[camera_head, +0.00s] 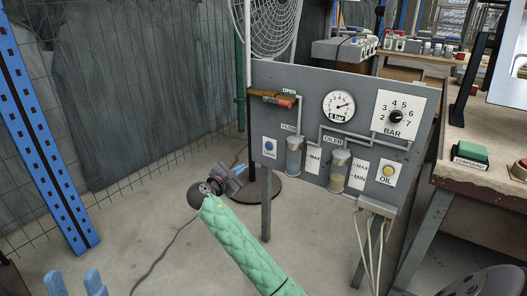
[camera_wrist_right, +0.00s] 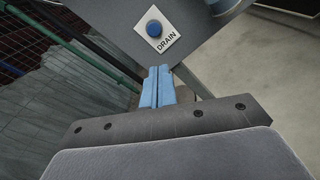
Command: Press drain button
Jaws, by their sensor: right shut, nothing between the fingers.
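The drain button (camera_head: 268,146) is a small round blue button on a white plate at the left of the grey panel (camera_head: 310,88). In the right wrist view the drain button (camera_wrist_right: 154,28) is at the top, with "DRAIN" printed on its plate. My right gripper (camera_head: 240,170) is below and left of the button in the head view, apart from it. Its blue fingers (camera_wrist_right: 158,72) are closed together and empty, just below the plate in the wrist view. My left gripper (camera_head: 74,284) shows only its two blue fingertips at the bottom left, spread apart and empty.
The panel also carries a red-handled valve (camera_head: 284,102), a gauge (camera_head: 339,105), a BAR dial (camera_head: 395,116), a filter bowl (camera_head: 294,158), an oiler bowl (camera_head: 340,170) and a yellow OIL button (camera_head: 388,171). A workbench (camera_head: 470,185) stands right. A wire fence and blue post (camera_head: 40,130) stand left.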

